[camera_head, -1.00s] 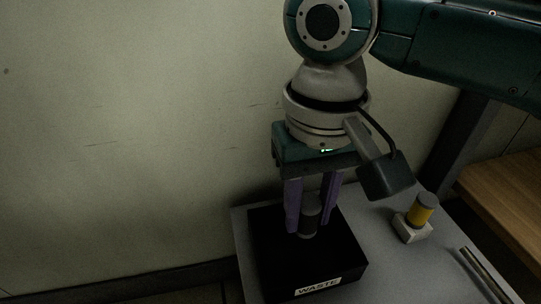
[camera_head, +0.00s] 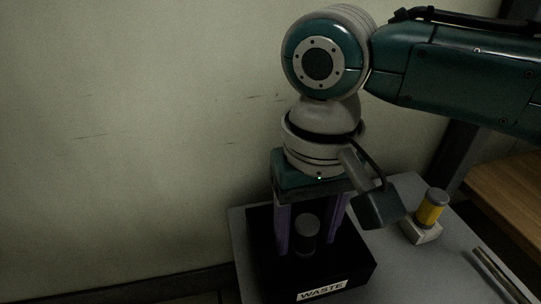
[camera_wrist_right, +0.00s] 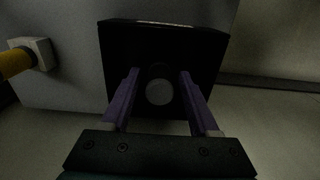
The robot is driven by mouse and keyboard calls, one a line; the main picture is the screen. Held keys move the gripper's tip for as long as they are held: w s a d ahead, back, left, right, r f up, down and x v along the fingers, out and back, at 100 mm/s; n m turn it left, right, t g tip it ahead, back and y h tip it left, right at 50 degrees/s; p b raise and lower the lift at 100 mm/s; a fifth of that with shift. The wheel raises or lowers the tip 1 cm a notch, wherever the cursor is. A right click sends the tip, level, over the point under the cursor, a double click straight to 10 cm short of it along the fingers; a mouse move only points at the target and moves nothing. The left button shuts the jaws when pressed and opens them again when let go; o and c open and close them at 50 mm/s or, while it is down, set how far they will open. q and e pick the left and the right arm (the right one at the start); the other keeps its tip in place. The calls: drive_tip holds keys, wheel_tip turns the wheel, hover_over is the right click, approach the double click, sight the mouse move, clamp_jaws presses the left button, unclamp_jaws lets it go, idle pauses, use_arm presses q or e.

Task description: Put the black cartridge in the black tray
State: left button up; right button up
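The black cartridge (camera_head: 306,232) has a dark grey round top and stands upright in the black tray (camera_head: 352,262), which carries a WASTE label. In the right wrist view, the cartridge's grey end (camera_wrist_right: 159,92) shows over the tray (camera_wrist_right: 208,55). My right gripper (camera_head: 310,240) points down into the tray, its purple fingers on either side of the cartridge. In the right wrist view the gripper (camera_wrist_right: 159,76) is open, with a gap between each finger and the cartridge. The cartridge's foot is hard to see against the dark tray. My left gripper is not in view.
A yellow cartridge with a grey top (camera_head: 431,208) stands in a pale block (camera_head: 421,232) right of the tray. A metal rail (camera_head: 497,272) lies at the grey table's right (camera_head: 405,268). A wall is close behind, and a wooden surface (camera_head: 510,195) is at far right.

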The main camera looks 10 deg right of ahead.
sight(308, 223)
drive_tip(key=shift+r, duration=0.25)
wheel_tip(308, 223, up, 12)
drive_tip(key=p, duration=0.9)
drive_tip(key=s+a+f+n+t+y, duration=0.25)
drive_tip(key=s+a, duration=0.25)
drive_tip(key=s, duration=0.3)
drive_tip(key=s+d+h, duration=0.1)
drive_tip(key=s+d, duration=0.3)
drive_tip(key=d, duration=0.2)
drive_tip(key=s+d+t+h, duration=0.1)
drive_tip(key=s+d, duration=0.3)
drive_tip(key=d, duration=0.3)
drive_tip(key=shift+s+d+m, duration=0.15)
drive_tip(key=shift+s+m, duration=0.05)
drive_tip(key=shift+m, duration=0.25)
drive_tip(key=shift+r, duration=0.1)
